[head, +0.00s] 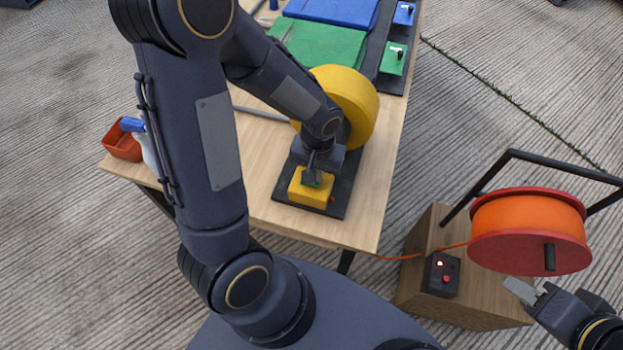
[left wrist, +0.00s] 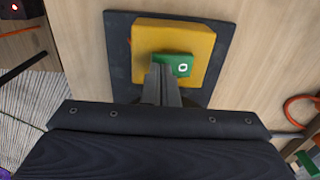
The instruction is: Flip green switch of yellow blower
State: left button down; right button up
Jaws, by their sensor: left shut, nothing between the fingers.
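The yellow blower (head: 352,100) stands on a dark base plate on the wooden table. Its yellow switch box (head: 311,196) sits at the near end of that plate. In the left wrist view the box (left wrist: 204,40) carries a green switch (left wrist: 183,65) with a white "O" at its right end. My left gripper (head: 313,180) is shut and empty, pointing down at the box. In the left wrist view its fingertips (left wrist: 163,64) are at the left part of the green switch and hide it; contact cannot be told. My right gripper (head: 528,292) is at the lower right, away from the blower.
Green and blue pieces (head: 318,48) lie at the table's far end. An orange cable reel (head: 525,230) and a small control box (head: 441,275) are on a wooden box at right. A red bin (head: 121,144) is at the table's left edge.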

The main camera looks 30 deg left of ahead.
pick_arm(q)
jog(key=shift+f, duration=0.4)
jog(key=shift+r, duration=0.1)
jog(key=shift+r+p, duration=2.6)
jog(key=shift+r, duration=0.95)
jog(key=shift+f, duration=0.1)
jog(key=s+r+t+h, duration=0.2)
jog(key=s+r, duration=0.4)
jog(key=r, duration=0.3)
jog(key=s+d+r+m+t+h+p, duration=0.1)
jog(key=s+r+t, duration=0.2)
jog(key=r, duration=0.6)
jog(key=s, duration=0.2)
jog(key=shift+s+t+h, duration=0.3)
jog(key=shift+s+h, duration=0.1)
